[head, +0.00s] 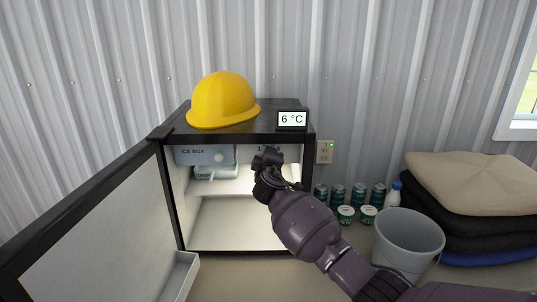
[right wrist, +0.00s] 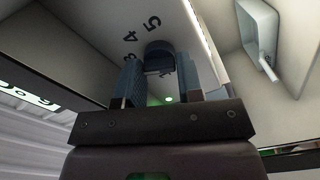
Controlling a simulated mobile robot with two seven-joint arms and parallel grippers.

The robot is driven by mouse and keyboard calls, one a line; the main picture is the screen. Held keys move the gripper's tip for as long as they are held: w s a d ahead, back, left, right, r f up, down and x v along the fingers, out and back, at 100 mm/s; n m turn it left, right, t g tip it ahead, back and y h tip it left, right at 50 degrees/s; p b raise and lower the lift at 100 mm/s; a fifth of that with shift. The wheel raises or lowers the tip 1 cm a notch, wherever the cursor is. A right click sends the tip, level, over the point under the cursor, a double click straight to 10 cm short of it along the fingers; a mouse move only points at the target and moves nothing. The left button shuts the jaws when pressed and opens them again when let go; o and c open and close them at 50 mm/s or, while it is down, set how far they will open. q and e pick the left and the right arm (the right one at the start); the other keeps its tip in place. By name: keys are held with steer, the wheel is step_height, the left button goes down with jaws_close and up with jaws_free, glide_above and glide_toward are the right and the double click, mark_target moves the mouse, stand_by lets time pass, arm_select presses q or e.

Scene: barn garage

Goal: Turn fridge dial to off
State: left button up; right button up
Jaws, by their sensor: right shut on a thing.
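The small black fridge (head: 240,138) stands open with a lit white inside. My right gripper (head: 268,160) reaches into its upper right part and hides the dial in the head view. In the right wrist view the dark dial (right wrist: 159,50) sits between the two blue-grey fingers of my right gripper (right wrist: 159,72), which is shut on it. The numerals 3, 4 and 5 show on the panel beside the dial. The dial's pointer and the off mark cannot be made out. My left gripper is not in view.
The fridge door (head: 100,225) is swung open to the left. An ice box (head: 205,155) fills the upper left inside. A yellow hard hat (head: 222,100) and a 6 °C display (head: 292,119) are on top. Cans (head: 338,192), a bucket (head: 408,240) and folded cloths (head: 475,185) stand right.

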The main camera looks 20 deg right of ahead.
arm_select(q)
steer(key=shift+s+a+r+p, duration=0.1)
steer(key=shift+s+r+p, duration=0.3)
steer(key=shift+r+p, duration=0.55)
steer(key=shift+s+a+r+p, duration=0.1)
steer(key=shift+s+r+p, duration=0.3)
steer(key=shift+p, duration=0.95)
arm_select(e)
steer(key=shift+s+d+f+n, duration=0.1)
steer(key=shift+f+n, duration=0.05)
steer(key=shift+n, duration=6.55)
steer(key=shift+d+f+n, duration=0.1)
steer(key=shift+f+n, duration=0.05)
steer(key=shift+n, duration=6.55)
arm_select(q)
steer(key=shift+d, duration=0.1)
arm_select(e)
steer(key=o, duration=0.9)
steer(key=shift+r, duration=0.1)
